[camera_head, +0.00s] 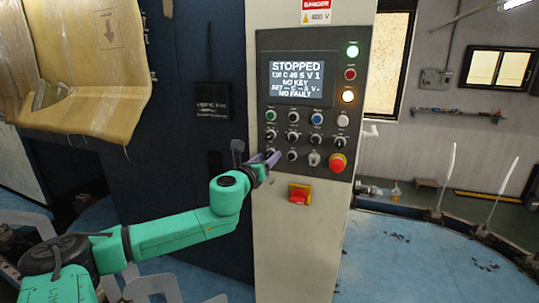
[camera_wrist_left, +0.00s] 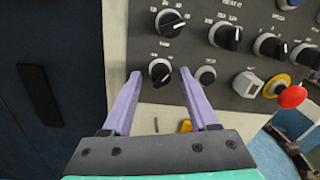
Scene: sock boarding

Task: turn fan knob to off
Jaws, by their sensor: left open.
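The grey control panel (camera_head: 305,105) carries rows of knobs and buttons; its small labels are too blurred to tell which names the fan. My left gripper (camera_head: 266,158) is at the panel's lower left corner, fingers pointing at it. In the left wrist view, the jaws (camera_wrist_left: 160,76) are open, one finger on each side of a black bottom-left knob (camera_wrist_left: 160,72). A gap shows between this knob and each finger. In the head view the gripper partly hides that knob. My right gripper is not in view.
The display (camera_head: 296,79) reads STOPPED. A round knob (camera_wrist_left: 205,75) sits close right of the right finger. A red mushroom button (camera_head: 337,163) is at the panel's lower right. A red and yellow switch (camera_head: 299,193) is below the panel. A blue round table (camera_head: 410,255) stands right.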

